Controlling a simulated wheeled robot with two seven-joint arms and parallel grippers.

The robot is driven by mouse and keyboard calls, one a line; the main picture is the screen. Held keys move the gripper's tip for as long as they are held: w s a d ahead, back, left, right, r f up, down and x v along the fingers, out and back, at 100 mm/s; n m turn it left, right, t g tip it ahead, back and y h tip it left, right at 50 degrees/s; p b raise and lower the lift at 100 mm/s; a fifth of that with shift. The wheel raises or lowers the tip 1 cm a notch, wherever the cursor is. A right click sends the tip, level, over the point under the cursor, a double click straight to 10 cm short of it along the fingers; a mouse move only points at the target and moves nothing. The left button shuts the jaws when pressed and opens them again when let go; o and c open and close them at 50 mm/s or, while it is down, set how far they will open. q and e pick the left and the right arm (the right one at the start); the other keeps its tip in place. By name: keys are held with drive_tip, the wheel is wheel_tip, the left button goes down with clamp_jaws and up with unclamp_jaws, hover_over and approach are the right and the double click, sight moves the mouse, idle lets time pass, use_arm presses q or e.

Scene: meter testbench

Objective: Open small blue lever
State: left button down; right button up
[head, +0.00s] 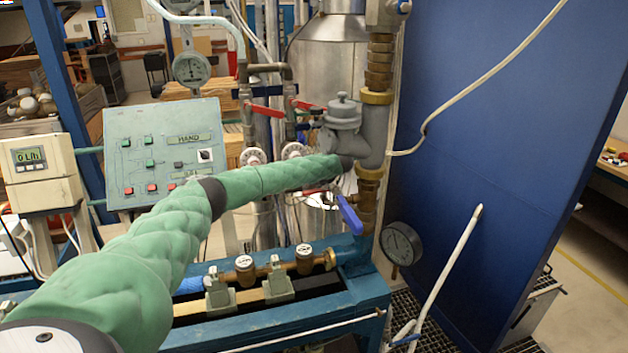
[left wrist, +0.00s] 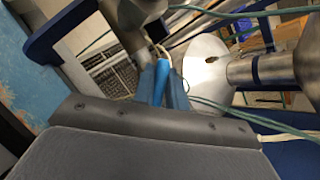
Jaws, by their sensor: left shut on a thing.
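The small blue lever (left wrist: 161,82) shows in the left wrist view as a bright blue strip between the two dark blue fingers of my left gripper (left wrist: 163,90). The gripper is shut on it. In the head view my green-sleeved left arm reaches from the lower left to the grey valve body, and its gripper is hard to make out there. A blue lever (head: 350,215) hangs tilted beside the brass fitting on the vertical pipe, just below the arm's end. I cannot tell its exact contact with the gripper in the head view. My right gripper is not in view.
A vertical pipe with brass fittings (head: 379,62) and a grey valve (head: 342,128) stand around the arm's end. Red levers (head: 266,111) are behind it. A gauge (head: 401,243) and blue bench frame (head: 361,287) lie below. A blue panel (head: 500,130) closes the right.

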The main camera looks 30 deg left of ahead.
use_arm(q)
drive_tip(key=shift+n, duration=0.3)
drive_tip(key=shift+f+n+g+b, duration=0.15)
drive_tip(key=shift+n+g+b, duration=0.25)
drive_tip(key=shift+n, duration=0.2)
drive_tip(key=n, duration=0.2)
drive_tip(key=shift+n+g+h+b, duration=0.3)
drive_tip(key=shift+g+h+b, duration=0.1)
drive_tip(key=shift+s+n+g+h+b, duration=0.1)
drive_tip(key=shift+n+g+h+b, duration=0.2)
drive_tip(key=shift+n, duration=0.8)
drive_tip(key=shift+n+g+h+b, duration=0.2)
drive_tip(key=shift+n+g+b, duration=0.15)
drive_tip(key=shift+n, duration=0.75)
drive_tip(key=c, duration=1.4)
unclamp_jaws()
drive_tip(key=shift+c, duration=0.2)
drive_tip(key=shift+d, duration=0.15)
